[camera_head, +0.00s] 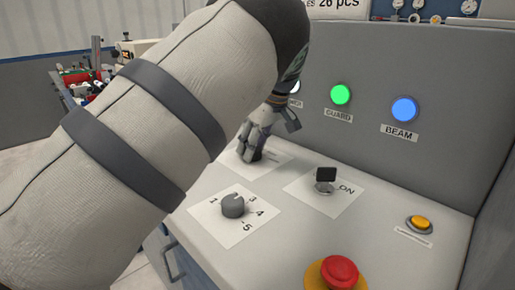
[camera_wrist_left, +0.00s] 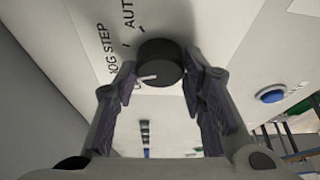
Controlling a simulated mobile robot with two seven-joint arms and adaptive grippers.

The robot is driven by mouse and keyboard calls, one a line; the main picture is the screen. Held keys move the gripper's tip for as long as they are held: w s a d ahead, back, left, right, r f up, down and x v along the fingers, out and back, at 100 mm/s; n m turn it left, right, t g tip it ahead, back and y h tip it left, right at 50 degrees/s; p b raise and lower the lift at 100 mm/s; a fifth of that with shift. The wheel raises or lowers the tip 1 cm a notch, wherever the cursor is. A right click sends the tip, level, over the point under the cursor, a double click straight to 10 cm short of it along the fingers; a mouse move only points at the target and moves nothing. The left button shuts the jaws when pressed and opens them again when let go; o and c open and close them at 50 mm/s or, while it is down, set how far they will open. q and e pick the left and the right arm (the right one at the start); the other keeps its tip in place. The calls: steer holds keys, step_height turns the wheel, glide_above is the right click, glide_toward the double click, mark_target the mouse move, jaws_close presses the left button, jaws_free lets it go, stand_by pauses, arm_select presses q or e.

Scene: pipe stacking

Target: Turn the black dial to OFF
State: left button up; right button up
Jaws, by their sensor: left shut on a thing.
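The black dial (camera_wrist_left: 160,62) sits on a white label plate. In the left wrist view its white pointer line points down and left, towards a marking mostly hidden by a finger. The words AUTO, cut off at the edge, and JOG STEP show on the plate; I cannot read OFF. My left gripper (camera_wrist_left: 161,80) has a finger on each side of the dial and is shut on it. In the head view the left gripper (camera_head: 257,143) reaches down onto the dial (camera_head: 256,156), which is partly hidden by the fingers. My right gripper is not in view.
The sloped console also bears a grey numbered knob (camera_head: 233,206), a black key switch (camera_head: 325,179) marked ON, a yellow button (camera_head: 419,224) and a red mushroom button (camera_head: 340,272). Green (camera_head: 341,94) and blue (camera_head: 404,110) lamps are lit on the back panel. A blue button (camera_wrist_left: 270,95) shows in the wrist view.

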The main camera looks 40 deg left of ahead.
arm_select(q)
steer(key=n, duration=0.1)
steer(key=n+g+b, duration=0.1)
steer(key=n, duration=0.1)
steer(key=n+b, duration=0.1)
steer(key=shift+w+f+g, duration=0.15)
steer(key=shift+f+g, duration=0.15)
steer(key=shift+g, duration=0.1)
steer(key=shift+a+r+n+g+h+b, duration=0.1)
steer(key=shift+n+g+h+b, duration=0.2)
steer(key=shift+n, duration=0.7)
steer(key=shift+r+n+g+h+b, duration=0.1)
steer(key=shift+n+g+h+b, duration=0.2)
steer(key=shift+n, duration=0.7)
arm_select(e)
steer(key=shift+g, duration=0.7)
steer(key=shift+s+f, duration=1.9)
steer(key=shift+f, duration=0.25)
arm_select(q)
steer(key=o, duration=1.2)
steer(key=shift+r, duration=0.1)
steer(key=shift+c, duration=0.2)
